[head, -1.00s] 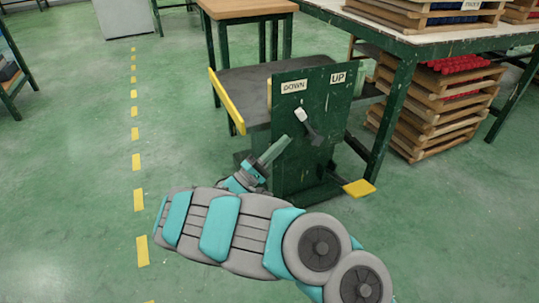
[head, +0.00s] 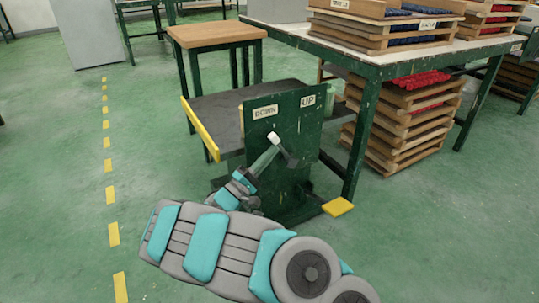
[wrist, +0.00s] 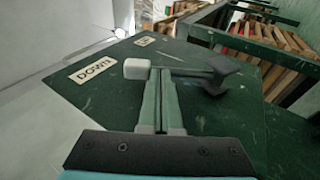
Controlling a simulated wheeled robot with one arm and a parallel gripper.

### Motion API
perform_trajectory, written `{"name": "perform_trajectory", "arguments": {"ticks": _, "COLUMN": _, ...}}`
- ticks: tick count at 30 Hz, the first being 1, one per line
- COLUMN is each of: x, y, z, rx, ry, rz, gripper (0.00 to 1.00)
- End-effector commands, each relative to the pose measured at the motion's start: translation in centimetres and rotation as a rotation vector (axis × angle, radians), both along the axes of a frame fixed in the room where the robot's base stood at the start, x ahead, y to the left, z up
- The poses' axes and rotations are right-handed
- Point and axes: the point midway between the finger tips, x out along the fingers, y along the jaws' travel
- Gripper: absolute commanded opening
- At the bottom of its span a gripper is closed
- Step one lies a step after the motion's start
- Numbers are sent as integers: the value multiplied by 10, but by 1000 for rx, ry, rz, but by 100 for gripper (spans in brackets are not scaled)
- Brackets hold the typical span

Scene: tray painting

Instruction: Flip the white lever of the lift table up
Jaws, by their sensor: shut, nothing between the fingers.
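The lift table's dark green panel (head: 308,128) carries a DOWN label (head: 265,112) on its left and an UP label (head: 308,100) on its right. The lever's white knob (head: 273,138) sits below the DOWN label, and its grey shaft (head: 284,150) slants down right to its pivot. In the wrist view the white knob (wrist: 137,69) lies left of my fingertips and the dark pivot (wrist: 220,72) right of them. My gripper (head: 270,153) is shut and empty, its tips at the lever's shaft beside the knob. I cannot tell whether they touch it.
The lift table's dark top (head: 235,115) has a yellow edge (head: 200,128) on its left. A yellow pedal (head: 338,206) sticks out low at the right. A workbench (head: 380,62) and stacked wooden trays (head: 405,125) stand close to the right. The floor to the left is clear.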

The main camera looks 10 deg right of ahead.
Motion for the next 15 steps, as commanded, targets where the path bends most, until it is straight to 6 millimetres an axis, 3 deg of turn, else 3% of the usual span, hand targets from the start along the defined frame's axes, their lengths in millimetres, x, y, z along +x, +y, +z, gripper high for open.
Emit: {"name": "perform_trajectory", "arguments": {"ticks": 15, "x": 6, "y": -18, "z": 23, "rx": 279, "ry": 83, "rz": 2, "gripper": 0}}
